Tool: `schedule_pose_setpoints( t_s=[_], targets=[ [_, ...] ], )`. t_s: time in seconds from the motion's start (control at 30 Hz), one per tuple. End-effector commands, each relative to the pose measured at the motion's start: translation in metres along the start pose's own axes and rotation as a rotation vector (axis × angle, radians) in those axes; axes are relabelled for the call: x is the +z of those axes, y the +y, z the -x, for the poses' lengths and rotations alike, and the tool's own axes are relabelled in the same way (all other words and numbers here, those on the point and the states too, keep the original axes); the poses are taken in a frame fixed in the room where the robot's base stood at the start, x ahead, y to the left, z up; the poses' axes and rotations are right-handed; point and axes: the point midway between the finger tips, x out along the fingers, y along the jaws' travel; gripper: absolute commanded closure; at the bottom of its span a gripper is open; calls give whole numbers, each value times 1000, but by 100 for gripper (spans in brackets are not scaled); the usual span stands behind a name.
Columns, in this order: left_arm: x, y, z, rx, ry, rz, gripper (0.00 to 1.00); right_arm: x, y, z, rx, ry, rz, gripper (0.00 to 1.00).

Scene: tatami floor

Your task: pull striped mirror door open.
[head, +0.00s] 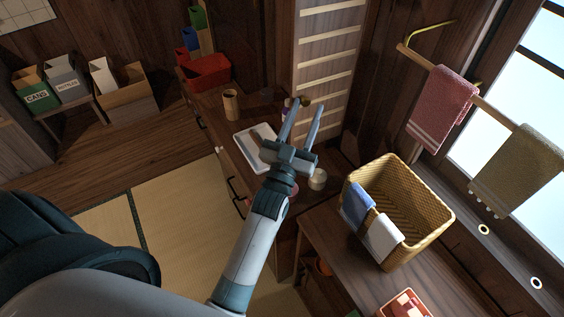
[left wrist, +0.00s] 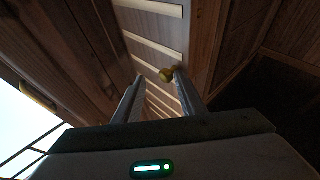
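The striped door (head: 326,72), brown with pale horizontal bars, stands upright at the back, above the wooden counter. It also shows in the left wrist view (left wrist: 150,22). A small round brass knob (left wrist: 167,75) sits near the door's edge and appears between my left fingertips in the wrist view. In the head view the knob (head: 305,101) shows by the fingertips. My left gripper (head: 308,104) is open, its two fingers apart and pointing at the door. I cannot tell whether either finger touches the knob. My right gripper is not in view.
A white tray (head: 243,138) and a wooden cup (head: 231,104) stand on the counter left of my gripper. A wicker basket (head: 437,217) with cloths stands to the right. A towel rail (head: 498,105) hangs by the window. Tatami floor lies open at lower left.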

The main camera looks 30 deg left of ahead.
Motion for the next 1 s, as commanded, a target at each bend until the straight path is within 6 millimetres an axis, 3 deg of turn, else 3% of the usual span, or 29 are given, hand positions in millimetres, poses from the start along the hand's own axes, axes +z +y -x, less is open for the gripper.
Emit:
schedule_pose_setpoints(
  t_s=[0.6, 0.8, 1.0],
  targets=[
    [6, -7, 120, -8, -8, -1, 63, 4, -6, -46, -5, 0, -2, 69],
    [4, -9, 146, -9, -8, -1, 63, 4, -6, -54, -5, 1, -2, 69],
    [2, -9, 156, -10, -6, -1, 63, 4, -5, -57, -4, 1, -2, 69]
  ],
)
